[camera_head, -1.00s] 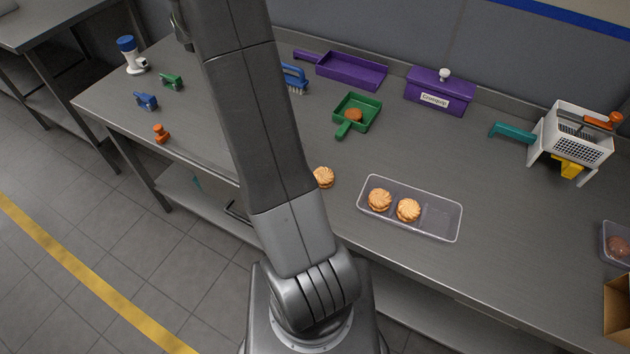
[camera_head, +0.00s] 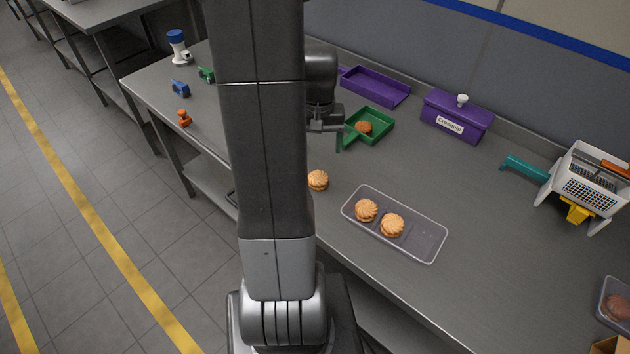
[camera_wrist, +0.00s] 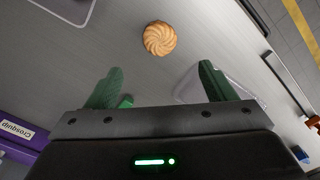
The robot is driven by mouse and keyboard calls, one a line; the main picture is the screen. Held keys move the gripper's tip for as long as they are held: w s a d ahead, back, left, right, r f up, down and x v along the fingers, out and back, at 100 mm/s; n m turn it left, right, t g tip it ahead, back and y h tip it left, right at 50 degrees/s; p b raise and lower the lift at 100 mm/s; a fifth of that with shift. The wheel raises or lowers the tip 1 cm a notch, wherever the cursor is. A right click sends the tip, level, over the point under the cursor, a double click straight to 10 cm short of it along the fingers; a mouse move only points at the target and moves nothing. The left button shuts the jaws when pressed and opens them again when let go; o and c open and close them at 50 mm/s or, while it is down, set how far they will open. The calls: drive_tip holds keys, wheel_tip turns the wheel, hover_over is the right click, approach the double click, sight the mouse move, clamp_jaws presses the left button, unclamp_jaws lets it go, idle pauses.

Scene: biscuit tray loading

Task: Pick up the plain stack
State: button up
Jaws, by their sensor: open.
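The plain stack (camera_head: 318,180), golden with a swirled top, sits on the steel bench beside my arm in the head view. In the wrist view the golden swirled biscuit (camera_wrist: 160,38) lies at top centre, beyond the fingertips and not between them. My gripper (camera_head: 338,138) hangs above the bench, behind my arm link and near the green scoop. In the wrist view my gripper (camera_wrist: 160,82) has its green fingers wide apart, with nothing held. Two similar golden stacks (camera_head: 366,210) stand in a clear tray (camera_head: 428,255), whose right part is empty.
A purple lidded box (camera_head: 458,118) and purple tray (camera_head: 375,87) stand at the back. A white rack (camera_head: 590,185) is at right. A clear container (camera_wrist: 240,85) shows behind the right finger in the wrist view.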

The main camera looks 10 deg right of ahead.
hover_over(318, 176)
wheel_tip(318, 176, down, 6)
drive_tip(key=shift+w+f, duration=0.1)
drive_tip(key=shift+f+p, duration=0.35)
drive_tip(key=shift+f, duration=2.25)
drive_tip(key=c, duration=0.8)
